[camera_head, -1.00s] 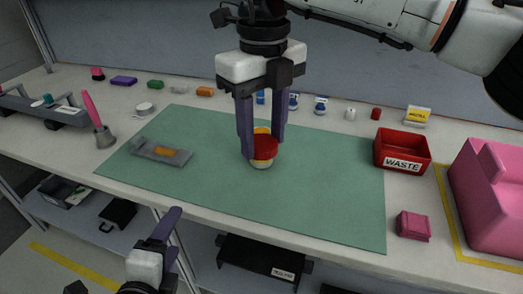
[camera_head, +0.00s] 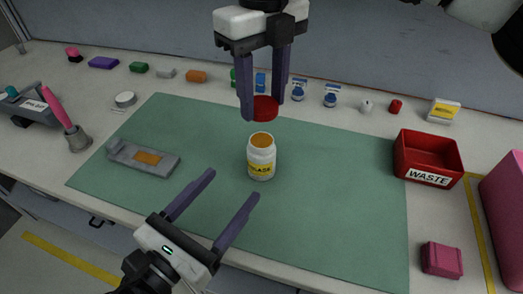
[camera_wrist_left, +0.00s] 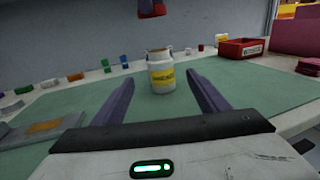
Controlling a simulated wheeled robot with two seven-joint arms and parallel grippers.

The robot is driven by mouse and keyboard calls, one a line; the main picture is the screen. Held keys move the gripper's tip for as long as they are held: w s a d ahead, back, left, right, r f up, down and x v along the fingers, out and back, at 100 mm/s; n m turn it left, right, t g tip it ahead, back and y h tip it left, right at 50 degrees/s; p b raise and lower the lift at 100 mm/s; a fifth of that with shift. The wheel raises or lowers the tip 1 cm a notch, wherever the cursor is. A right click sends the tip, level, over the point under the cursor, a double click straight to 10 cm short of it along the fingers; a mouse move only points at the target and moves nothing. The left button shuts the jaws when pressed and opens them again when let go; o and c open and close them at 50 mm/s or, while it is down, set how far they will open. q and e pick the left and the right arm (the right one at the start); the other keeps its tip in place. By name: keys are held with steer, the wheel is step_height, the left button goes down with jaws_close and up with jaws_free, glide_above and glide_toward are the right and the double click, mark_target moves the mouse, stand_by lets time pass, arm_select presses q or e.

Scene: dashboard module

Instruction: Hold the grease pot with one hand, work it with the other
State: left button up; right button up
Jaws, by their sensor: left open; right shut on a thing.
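The grease pot (camera_head: 261,158) is a white jar with a yellow label and an orange-brown open top, standing upright on the green mat (camera_head: 330,205). In the left wrist view the pot (camera_wrist_left: 161,75) stands ahead, between and beyond the fingers. My right gripper (camera_head: 265,106) is above the pot, shut on its red lid (camera_head: 265,107), which is clear of the pot. The lid also shows at the top of the left wrist view (camera_wrist_left: 151,9). My left gripper (camera_head: 228,193) is open and empty, in front of the pot and apart from it.
A grey tray with an orange patch (camera_head: 165,168) lies on the mat's left. A red WASTE bin (camera_head: 428,177) and a pink box (camera_head: 441,260) stand to the right. Several small items line the back.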

mark_target(253, 160)
arm_select(q)
steer(key=shift+s, duration=0.15)
arm_select(e)
steer(key=shift+s, duration=0.25)
arm_select(q)
steer(key=x, duration=1.2)
arm_select(e)
steer(key=shift+w, duration=0.1)
arm_select(q)
steer(key=shift+c, duration=0.4)
steer(key=c, duration=1.5)
arm_select(e)
steer(key=shift+f, duration=2.5)
